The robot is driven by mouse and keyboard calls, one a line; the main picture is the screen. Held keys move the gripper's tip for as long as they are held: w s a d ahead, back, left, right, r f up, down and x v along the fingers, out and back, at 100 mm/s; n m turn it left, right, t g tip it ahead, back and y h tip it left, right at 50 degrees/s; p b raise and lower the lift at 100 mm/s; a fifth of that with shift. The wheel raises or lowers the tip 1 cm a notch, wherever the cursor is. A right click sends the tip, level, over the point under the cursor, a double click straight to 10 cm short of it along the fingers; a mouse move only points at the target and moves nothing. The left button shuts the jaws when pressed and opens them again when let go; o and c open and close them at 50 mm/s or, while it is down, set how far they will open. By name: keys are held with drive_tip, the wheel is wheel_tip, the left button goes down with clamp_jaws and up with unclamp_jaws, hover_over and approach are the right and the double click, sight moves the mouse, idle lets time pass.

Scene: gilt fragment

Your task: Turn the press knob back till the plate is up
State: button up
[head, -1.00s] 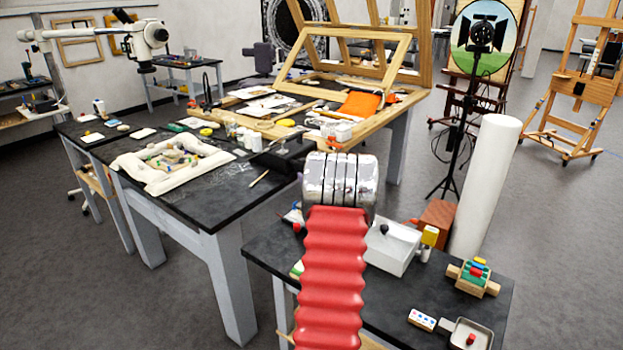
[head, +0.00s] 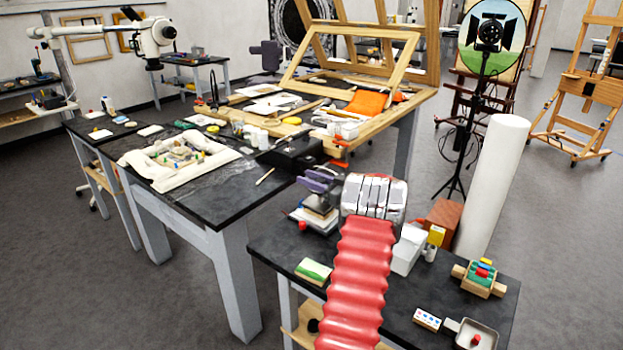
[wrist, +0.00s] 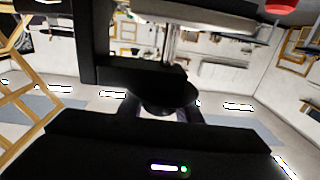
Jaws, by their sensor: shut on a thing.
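The press (head: 318,214) stands at the back left of the near bench in the head view, partly behind my arm. In the wrist view, which is upside down, its black bracket (wrist: 92,45), shiny rods (wrist: 171,45) and dark round knob (wrist: 165,98) show. A pale, flat part, perhaps the plate (wrist: 205,40), lies beyond the rods; its height is unclear. My gripper (wrist: 163,114) is shut on the knob, with one finger at each side. In the head view the purple gripper (head: 322,182) is at the top of the press.
A larger bench (head: 215,200) stands behind on the left. Bare bench top lies before the press.

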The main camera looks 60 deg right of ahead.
drive_tip(key=shift+a+n+y, duration=0.15)
drive_tip(key=shift+n+y, duration=0.35)
drive_tip(key=shift+y, duration=0.2)
drive_tip(key=shift+c, duration=0.2)
drive_tip(key=shift+a+y, duration=0.1)
drive_tip(key=shift+y, duration=0.3)
drive_tip(key=o, duration=1.1)
drive_tip(key=shift+r, duration=0.15)
wheel_tip(320, 180, up, 10)
drive_tip(key=shift+f, duration=0.15)
